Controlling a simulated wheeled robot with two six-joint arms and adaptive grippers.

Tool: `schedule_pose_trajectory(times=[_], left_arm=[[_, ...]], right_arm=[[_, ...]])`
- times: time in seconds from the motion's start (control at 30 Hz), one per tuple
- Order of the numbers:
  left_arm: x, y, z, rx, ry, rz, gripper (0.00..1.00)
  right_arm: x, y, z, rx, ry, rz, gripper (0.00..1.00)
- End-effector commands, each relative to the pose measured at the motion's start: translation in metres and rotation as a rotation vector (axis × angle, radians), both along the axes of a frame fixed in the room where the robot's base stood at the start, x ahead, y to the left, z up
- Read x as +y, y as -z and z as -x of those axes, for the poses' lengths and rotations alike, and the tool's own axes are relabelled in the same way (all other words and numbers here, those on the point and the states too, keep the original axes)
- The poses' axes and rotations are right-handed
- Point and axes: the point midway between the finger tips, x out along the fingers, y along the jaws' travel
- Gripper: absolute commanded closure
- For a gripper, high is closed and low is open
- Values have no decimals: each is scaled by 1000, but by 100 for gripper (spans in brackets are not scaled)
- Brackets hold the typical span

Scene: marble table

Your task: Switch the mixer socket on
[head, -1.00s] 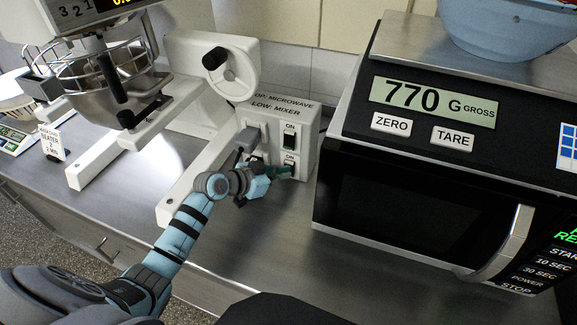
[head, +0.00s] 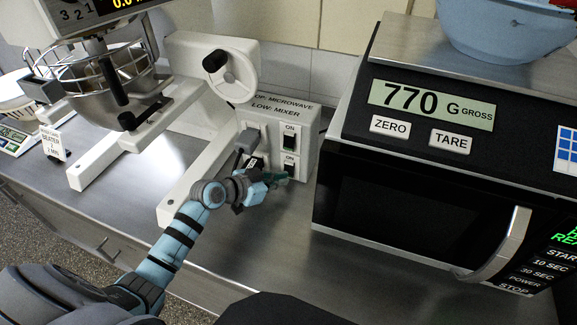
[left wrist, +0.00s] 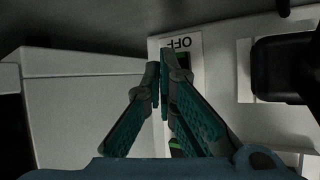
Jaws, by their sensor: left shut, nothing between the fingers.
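The white socket box (head: 303,150) stands between the mixer and the microwave, labelled top for microwave and low for mixer. The upper switch (head: 289,140) and the lower mixer switch (head: 290,164) each have an ON label above. My left gripper (head: 283,178) is shut and empty, its tips just below and in front of the lower switch. In the left wrist view the shut green fingers (left wrist: 163,82) overlap the switch plate (left wrist: 196,70), beside upside-down OFF lettering. They partly hide the switch; I cannot tell its position or any contact. My right gripper is out of view.
The microwave (head: 400,205), with a 770 g scale display above, closes off the right. Bare counter (head: 260,240) lies in front.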

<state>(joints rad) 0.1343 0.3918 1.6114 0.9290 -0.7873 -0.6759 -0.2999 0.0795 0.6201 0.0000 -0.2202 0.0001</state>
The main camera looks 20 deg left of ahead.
Motion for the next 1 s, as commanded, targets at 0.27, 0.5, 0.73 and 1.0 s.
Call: schedule_pose_trajectory(times=[0.27, 0.5, 0.73, 1.0], left_arm=[[-1, 2, 27, 1, 0, -2, 100], [-3, 5, 46, 1, 0, -1, 100], [-3, 6, 47, 0, 0, 0, 100], [-3, 5, 47, 0, 0, 0, 100]], right_arm=[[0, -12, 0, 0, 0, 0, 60], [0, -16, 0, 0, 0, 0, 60], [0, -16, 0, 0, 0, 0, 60], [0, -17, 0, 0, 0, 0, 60]])
